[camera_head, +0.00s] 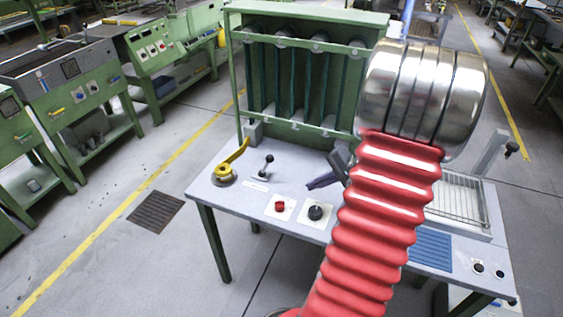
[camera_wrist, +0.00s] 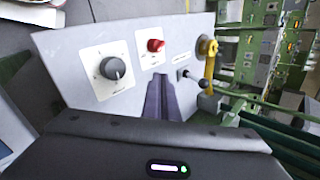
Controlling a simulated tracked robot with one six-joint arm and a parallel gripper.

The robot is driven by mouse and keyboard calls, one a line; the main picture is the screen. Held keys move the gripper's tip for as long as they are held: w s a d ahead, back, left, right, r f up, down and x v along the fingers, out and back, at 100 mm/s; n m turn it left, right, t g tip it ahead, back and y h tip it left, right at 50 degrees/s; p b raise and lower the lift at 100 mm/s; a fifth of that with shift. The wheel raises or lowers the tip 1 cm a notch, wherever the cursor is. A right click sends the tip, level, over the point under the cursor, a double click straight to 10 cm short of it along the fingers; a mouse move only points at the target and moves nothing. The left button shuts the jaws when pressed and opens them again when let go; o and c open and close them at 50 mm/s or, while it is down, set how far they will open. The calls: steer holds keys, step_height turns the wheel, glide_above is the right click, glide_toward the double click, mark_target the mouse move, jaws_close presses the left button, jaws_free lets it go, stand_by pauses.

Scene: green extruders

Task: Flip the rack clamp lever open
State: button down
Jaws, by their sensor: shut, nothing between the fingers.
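My gripper (camera_head: 310,186) is over the front middle of the grey bench in the head view, partly behind my red arm. In the wrist view its two dark purple fingers (camera_wrist: 158,80) lie together, shut and empty. A grey bar with a black knob (camera_head: 511,148) stands tilted up beside the wire rack (camera_head: 462,200) at the bench's right; it looks like the rack clamp lever, but no label shows. My gripper is well left of it. My arm hides part of the rack's left side. The wrist view does not show this lever or the rack.
A green frame with tubes (camera_head: 300,85) stands behind. A blue grooved pad (camera_head: 430,248) lies right of my arm.

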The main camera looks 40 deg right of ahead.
steer(key=w+d+r+n+t+h, duration=0.1)
steer(key=w+d+r+t, duration=0.1)
steer(key=w+d+r, duration=0.1)
steer(key=shift+w+d, duration=0.35)
steer(key=shift+w, duration=0.1)
glide_toward(266, 165)
steer(key=shift+w+d+f, duration=0.2)
steer(key=shift+w+f, duration=0.75)
steer(key=shift+f, duration=0.05)
